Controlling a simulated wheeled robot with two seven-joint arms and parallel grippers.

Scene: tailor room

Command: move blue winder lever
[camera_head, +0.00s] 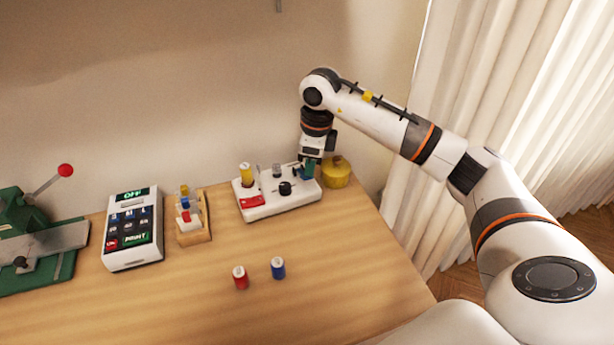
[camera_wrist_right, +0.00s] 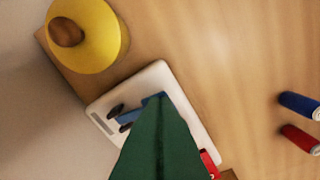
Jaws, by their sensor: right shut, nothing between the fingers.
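The winder is a white block (camera_head: 275,205) at the back of the table, with a yellow spool, a red part and a black knob on it. Its blue lever (camera_wrist_right: 133,115) shows in the wrist view beside small dark parts, partly hidden behind my green fingers. My right gripper (camera_head: 307,172) is shut and empty, pointing down over the right end of the winder. In the wrist view its fingers (camera_wrist_right: 160,120) overlap the blue lever's end; I cannot tell whether they touch. My left gripper is not in view.
A yellow round pot (camera_head: 336,173) stands close to the right of the winder. A spool rack (camera_head: 193,235), a label device (camera_head: 132,240) and a green press (camera_head: 35,245) stand left. Red (camera_head: 240,278) and blue (camera_head: 278,268) spools stand in front; the table's front right is clear.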

